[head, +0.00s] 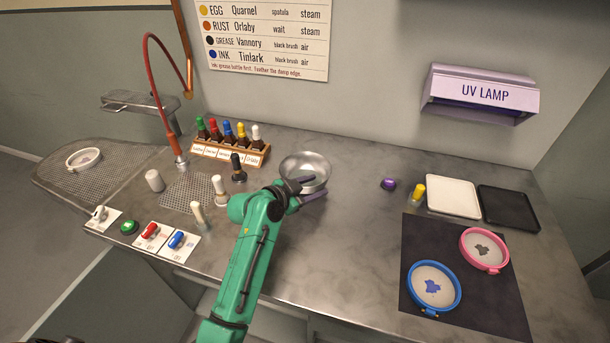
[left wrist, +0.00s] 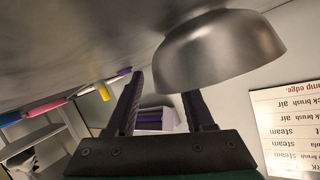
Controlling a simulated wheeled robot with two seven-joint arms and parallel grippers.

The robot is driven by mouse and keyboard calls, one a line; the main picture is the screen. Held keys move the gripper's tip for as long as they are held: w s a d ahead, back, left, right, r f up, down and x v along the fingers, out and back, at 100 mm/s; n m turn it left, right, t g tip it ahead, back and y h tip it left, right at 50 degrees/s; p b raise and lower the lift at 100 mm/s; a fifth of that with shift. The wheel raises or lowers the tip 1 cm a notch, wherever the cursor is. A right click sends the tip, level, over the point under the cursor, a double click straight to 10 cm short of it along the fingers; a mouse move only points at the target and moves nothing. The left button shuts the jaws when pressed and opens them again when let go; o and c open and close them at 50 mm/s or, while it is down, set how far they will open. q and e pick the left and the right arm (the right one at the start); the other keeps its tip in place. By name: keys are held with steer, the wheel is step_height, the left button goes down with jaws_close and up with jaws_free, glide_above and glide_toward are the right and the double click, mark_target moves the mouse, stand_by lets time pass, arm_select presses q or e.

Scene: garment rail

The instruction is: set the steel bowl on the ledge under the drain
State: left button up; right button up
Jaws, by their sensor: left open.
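The steel bowl (head: 322,166) stands upright on the counter behind the middle of its front edge. My left gripper (head: 306,188) is open at the bowl's near right side. One finger reaches over the near rim and the other lies outside the wall; contact is unclear. A perforated drain plate (head: 180,194) is set in the counter left of the bowl. The ledge under it is hidden by the counter top. My right gripper is not in view.
A bottle rack (head: 230,151) stands behind the drain. A dark bottle (head: 238,172), pale bottles (head: 220,190) and a white cylinder (head: 154,180) stand around it. Switches (head: 150,231) line the front left. Hoops lie on a dark mat (head: 420,240) at right.

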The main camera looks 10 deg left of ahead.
mark_target(321, 187)
arm_select(q)
steer(key=x, duration=0.3)
steer(key=shift+w+d+f, duration=0.1)
steer(key=shift+w+f, duration=0.1)
steer(key=shift+w, duration=0.05)
steer(key=shift+s+r, duration=0.1)
steer(key=shift+s, duration=0.05)
jaws_close()
